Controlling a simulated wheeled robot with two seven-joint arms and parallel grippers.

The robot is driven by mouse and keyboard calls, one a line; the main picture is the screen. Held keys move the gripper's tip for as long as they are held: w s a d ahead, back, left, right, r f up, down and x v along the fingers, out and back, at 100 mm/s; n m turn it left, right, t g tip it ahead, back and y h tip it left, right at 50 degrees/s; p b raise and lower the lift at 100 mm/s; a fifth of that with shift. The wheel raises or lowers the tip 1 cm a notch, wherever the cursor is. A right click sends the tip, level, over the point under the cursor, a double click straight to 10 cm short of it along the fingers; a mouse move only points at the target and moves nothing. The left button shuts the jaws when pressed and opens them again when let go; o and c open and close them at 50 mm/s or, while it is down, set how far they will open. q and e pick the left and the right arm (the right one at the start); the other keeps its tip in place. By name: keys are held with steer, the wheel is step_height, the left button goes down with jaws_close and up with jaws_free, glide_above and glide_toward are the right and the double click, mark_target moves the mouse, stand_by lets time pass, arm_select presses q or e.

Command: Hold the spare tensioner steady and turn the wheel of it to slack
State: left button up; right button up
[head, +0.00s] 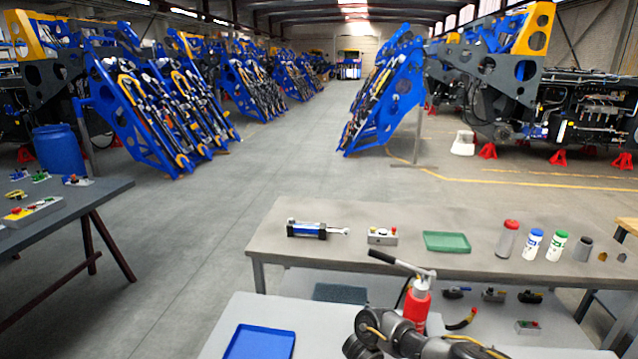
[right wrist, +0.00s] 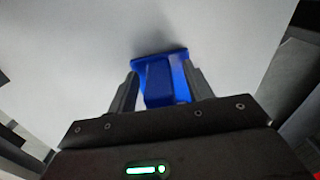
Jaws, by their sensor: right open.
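My right gripper (right wrist: 160,68) is open, with one finger on each side of this part. I cannot tell whether the fingers touch it. Whether it is the tensioner is unclear, and no wheel can be made out on it. In the head view a dark arm of mine crosses the bottom edge, but its fingers do not show clearly. My left gripper is not in view.
A blue tray (head: 260,342) lies on the near pale table (head: 222,345). The grey bench (head: 375,212) beyond holds a blue-and-silver cylinder (head: 308,230), a button box (head: 382,236), a green tray (head: 446,242) and several bottles.

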step_height(320, 180, up, 12)
stand_by(0.5)
